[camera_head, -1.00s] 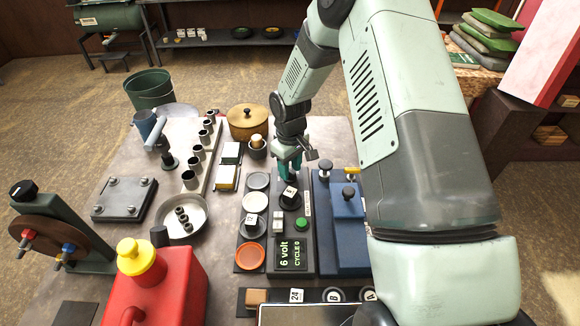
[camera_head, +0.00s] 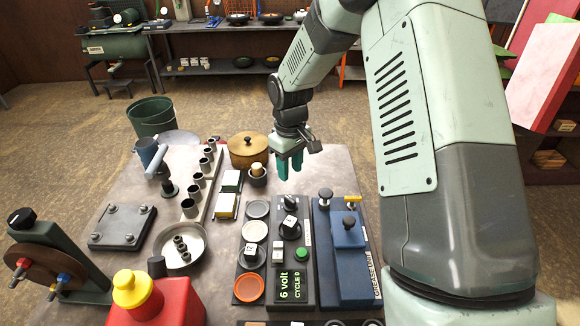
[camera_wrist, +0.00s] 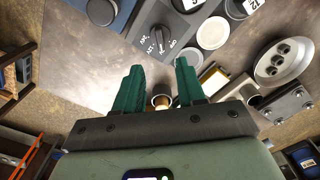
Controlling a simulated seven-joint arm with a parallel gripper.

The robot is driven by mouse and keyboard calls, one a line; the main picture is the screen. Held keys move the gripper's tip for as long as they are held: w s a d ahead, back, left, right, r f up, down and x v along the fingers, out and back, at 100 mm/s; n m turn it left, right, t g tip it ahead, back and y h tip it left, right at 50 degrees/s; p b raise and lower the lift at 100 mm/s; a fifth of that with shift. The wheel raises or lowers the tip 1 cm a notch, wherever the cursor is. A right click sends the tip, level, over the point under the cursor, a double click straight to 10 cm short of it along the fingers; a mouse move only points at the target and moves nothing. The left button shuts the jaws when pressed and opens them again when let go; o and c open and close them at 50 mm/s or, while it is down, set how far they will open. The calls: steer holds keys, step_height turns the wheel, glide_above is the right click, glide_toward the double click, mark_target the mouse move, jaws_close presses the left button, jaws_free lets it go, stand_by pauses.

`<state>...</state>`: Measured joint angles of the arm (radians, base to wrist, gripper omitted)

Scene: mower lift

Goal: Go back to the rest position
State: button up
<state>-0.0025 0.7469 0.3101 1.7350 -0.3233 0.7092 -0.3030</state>
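My gripper (camera_head: 289,166) hangs above the far part of the workbench (camera_head: 330,165), clear of the things below it. In the wrist view my gripper (camera_wrist: 157,90) shows two green fingers spread apart with nothing between them. Below and nearer in the head view is the dark charger panel (camera_head: 293,255) with a lit "6 volt, CYCLE 0" display, a green button and knobs. Its black selector knob (camera_wrist: 160,38) also shows in the wrist view, apart from the fingers.
A blue device (camera_head: 345,250) with a yellow handle stands right of the panel. A round wooden lidded pot (camera_head: 248,150) and a small cup with a pale-topped tool (camera_head: 257,175) stand left of my gripper. A red can (camera_head: 155,300) is at the front left.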

steer(key=s+d+r+m+t+h, duration=0.1)
steer(key=s+d+r+m, duration=0.3)
steer(key=r, duration=0.6)
steer(key=s+d+r+t, duration=0.25)
steer(key=s+r, duration=0.35)
steer(key=r, duration=0.5)
steer(key=s+d+r+m+t, duration=0.1)
steer(key=s+d+r+m, duration=0.1)
steer(key=s, duration=0.7)
steer(key=s+d+r+m+t+y, duration=0.1)
steer(key=s+r, duration=0.3)
steer(key=s, duration=0.6)
steer(key=shift+d+r+m, duration=0.3)
steer(key=shift+d+m, duration=0.35)
steer(key=shift+m, duration=0.15)
